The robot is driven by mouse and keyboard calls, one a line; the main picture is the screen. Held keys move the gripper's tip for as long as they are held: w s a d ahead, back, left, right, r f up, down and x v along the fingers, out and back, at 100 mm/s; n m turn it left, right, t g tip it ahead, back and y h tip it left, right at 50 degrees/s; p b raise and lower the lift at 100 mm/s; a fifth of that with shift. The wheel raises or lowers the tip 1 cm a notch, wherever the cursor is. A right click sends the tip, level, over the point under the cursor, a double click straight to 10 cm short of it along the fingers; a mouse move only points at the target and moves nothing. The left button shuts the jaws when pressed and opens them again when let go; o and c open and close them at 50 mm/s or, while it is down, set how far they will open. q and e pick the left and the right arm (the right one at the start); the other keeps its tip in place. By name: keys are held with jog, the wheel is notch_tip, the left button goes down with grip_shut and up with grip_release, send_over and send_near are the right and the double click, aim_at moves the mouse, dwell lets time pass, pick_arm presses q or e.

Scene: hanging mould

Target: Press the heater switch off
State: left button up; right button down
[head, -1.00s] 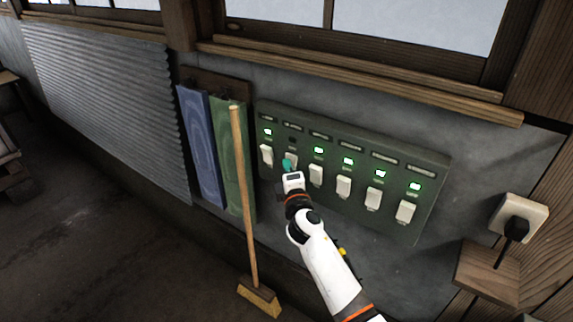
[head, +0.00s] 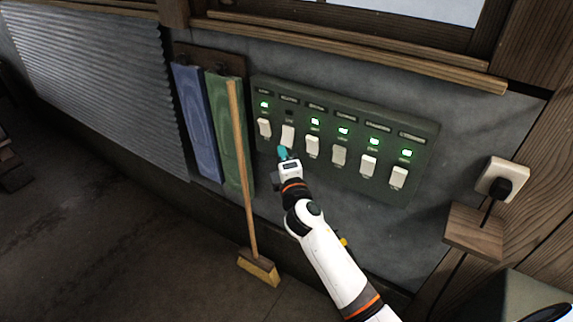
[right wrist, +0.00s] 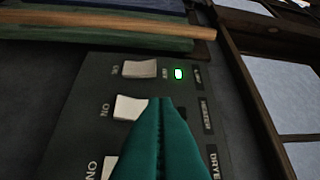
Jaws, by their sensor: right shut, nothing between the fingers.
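A dark green switch panel (head: 418,140) with a row of white rocker switches is on the grey wall. The heater switch (head: 288,136) is second from the left; the right wrist view shows its HEATER label (right wrist: 207,114). The lamp (head: 289,113) above this switch is dark, while the other lamps glow green. My right gripper (head: 283,152), with teal fingers, is shut and empty just below the heater switch. In the right wrist view its fingertips (right wrist: 160,101) overlap the edge of the heater switch (right wrist: 128,106); I cannot tell whether they touch. My left gripper is not in view.
A broom (head: 243,180) leans left of the panel, before hanging blue (head: 195,120) and green (head: 226,125) boards. A plug socket (head: 500,178) and a small wooden shelf (head: 475,232) are at the right. A window ledge (head: 350,52) runs above the panel.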

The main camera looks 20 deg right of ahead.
jog(key=s, duration=0.3)
jog(key=s+a+r, duration=0.1)
jog(key=s, duration=0.1)
jog(key=shift+s, duration=0.1)
jog(key=s+f+m+g+y, duration=0.1)
jog(key=s+f+m+g, duration=0.15)
jog(key=f, duration=0.95)
jog(key=s+f+m+g, duration=0.1)
jog(key=s+f+g, duration=0.15)
jog(key=f, duration=0.95)
jog(key=s+f+m+g+y, duration=0.1)
jog(key=s+f+m+g, duration=0.1)
jog(key=s+f, duration=0.45)
jog(key=s+f+m+g, duration=0.1)
jog(key=s+f+g, duration=0.25)
jog(key=f, duration=0.55)
jog(key=s+d+f+m+g, duration=0.1)
jog(key=s+f, duration=0.5)
jog(key=s, duration=0.6)
jog(key=s+d+f+m+g, duration=0.1)
jog(key=s+f+m+g, duration=0.3)
jog(key=s, duration=0.8)
jog(key=s+d+f+m+g, duration=0.1)
jog(key=s+f+m+g, duration=0.1)
jog(key=s+f, duration=0.6)
jog(key=s+m, duration=0.1)
jog(key=s, duration=0.3)
jog(key=shift+d+f+m, duration=0.2)
jog(key=shift+f+m, duration=0.05)
jog(key=shift+m, duration=0.1)
